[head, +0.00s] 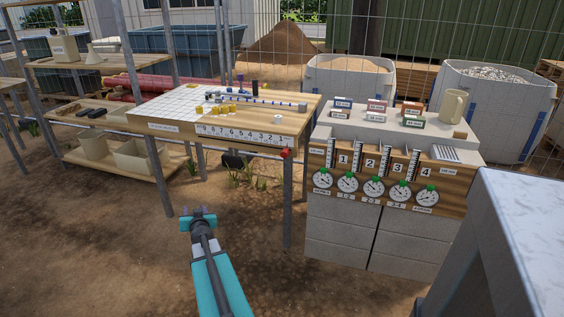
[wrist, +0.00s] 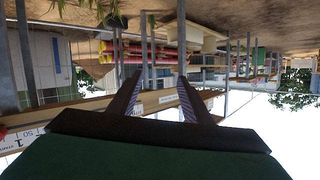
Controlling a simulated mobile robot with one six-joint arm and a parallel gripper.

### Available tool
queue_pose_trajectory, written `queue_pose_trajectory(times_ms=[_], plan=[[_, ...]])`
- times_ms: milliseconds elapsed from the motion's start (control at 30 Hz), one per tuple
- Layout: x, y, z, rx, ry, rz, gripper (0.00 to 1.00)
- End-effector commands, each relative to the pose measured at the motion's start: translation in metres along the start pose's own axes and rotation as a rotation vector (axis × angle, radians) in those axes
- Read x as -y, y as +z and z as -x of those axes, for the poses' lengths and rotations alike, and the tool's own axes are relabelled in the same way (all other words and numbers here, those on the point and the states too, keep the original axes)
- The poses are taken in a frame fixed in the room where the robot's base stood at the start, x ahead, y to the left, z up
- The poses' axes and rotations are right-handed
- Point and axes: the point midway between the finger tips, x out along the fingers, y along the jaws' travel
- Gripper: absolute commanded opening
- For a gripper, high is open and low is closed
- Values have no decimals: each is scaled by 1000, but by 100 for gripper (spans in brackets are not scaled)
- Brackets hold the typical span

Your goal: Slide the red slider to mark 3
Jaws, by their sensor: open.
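The red slider (head: 286,153) sits at the right end of the numbered scale (head: 245,135) on the front edge of the wooden table. The scale's numbers rise from right to left, and mark 3 (head: 262,138) is left of the slider. A bit of red shows at the left edge of the wrist view, beside part of the scale (wrist: 14,141). My gripper (head: 198,212) is open and empty, in front of the table, lower and left of the slider. Its two fingers (wrist: 158,95) stand apart in the wrist view, which looks upside down.
The table top (head: 298,103) holds yellow blocks (head: 228,107) and other small items. A block stand with dials (head: 374,186) is to the right, across a narrow gap. A metal table leg (head: 288,205) stands below the slider. Bare ground lies around my gripper.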

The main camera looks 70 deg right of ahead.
Motion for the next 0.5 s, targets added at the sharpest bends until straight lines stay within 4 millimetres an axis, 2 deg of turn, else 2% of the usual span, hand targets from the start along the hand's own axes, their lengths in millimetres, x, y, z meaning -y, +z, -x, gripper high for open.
queue_pose_trajectory(times_ms=[33, 133, 300, 400, 500], plan=[[-33, -18, -6, -55, 58, -19, 45], [-93, -59, -5, -160, 174, -47, 45], [-198, -116, 15, -309, 386, -95, 45], [-248, -140, 32, -370, 495, -119, 45], [-284, -155, 49, -411, 576, -137, 45]])
